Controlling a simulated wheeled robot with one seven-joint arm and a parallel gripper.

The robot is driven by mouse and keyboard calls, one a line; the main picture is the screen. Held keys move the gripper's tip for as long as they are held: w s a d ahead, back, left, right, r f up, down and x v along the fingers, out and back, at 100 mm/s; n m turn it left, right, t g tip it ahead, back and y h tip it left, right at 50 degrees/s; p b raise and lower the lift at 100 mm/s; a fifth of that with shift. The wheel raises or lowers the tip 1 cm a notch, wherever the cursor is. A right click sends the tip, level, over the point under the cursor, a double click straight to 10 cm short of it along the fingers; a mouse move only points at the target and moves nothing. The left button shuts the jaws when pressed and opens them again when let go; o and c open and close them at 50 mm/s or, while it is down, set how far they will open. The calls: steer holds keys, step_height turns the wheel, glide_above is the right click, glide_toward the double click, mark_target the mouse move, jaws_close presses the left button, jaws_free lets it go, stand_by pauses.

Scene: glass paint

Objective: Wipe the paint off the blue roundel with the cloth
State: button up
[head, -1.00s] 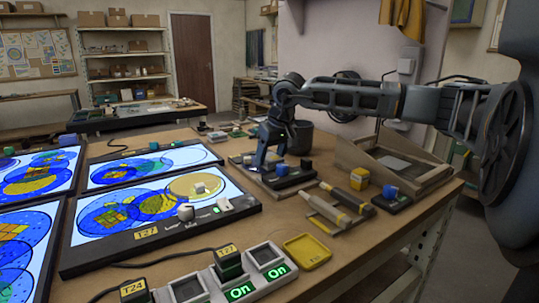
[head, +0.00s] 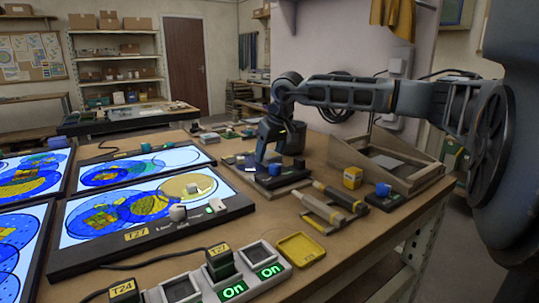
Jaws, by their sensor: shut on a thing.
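My gripper (head: 264,166) points down beside a small blue block (head: 276,169) on a black base. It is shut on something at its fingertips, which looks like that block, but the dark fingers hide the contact. I cannot pick out the cloth for certain. Overlapping blue roundels (head: 84,221) show on the lit panel marked T27 (head: 137,235). They have yellow patches on them. A yellow roundel at the panel's right bears a small pale block (head: 192,189). I cannot tell which marks are paint.
A yellow block (head: 352,178) and another blue block (head: 383,190) stand right of the gripper. Tube-like tools (head: 333,207) lie before it. A yellow dish (head: 301,249) and a switch box (head: 222,270) reading "On" are nearer. A wooden frame (head: 392,164) stands at the right.

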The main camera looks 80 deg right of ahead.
mark_target(268, 151)
steer(key=shift+w+d, duration=0.35)
steer(key=shift+d, duration=0.4)
steer(key=shift+w+d, duration=0.35)
steer(key=shift+d, duration=0.35)
steer(key=shift+s+a+b, duration=0.2)
steer(key=shift+s+a, duration=0.1)
steer(key=shift+a, duration=0.35)
steer(key=shift+s+a+b, duration=0.15)
steer(key=shift+s+a, duration=0.2)
steer(key=shift+a, duration=0.3)
steer(key=shift+s+a+b, duration=0.2)
steer(key=shift+s+a, duration=0.1)
steer(key=shift+a, duration=0.35)
steer(key=shift+r, duration=0.15)
steer(key=shift+r+p, duration=1.25)
steer(key=shift+r, duration=1.2)
steer(key=shift+w, duration=0.15)
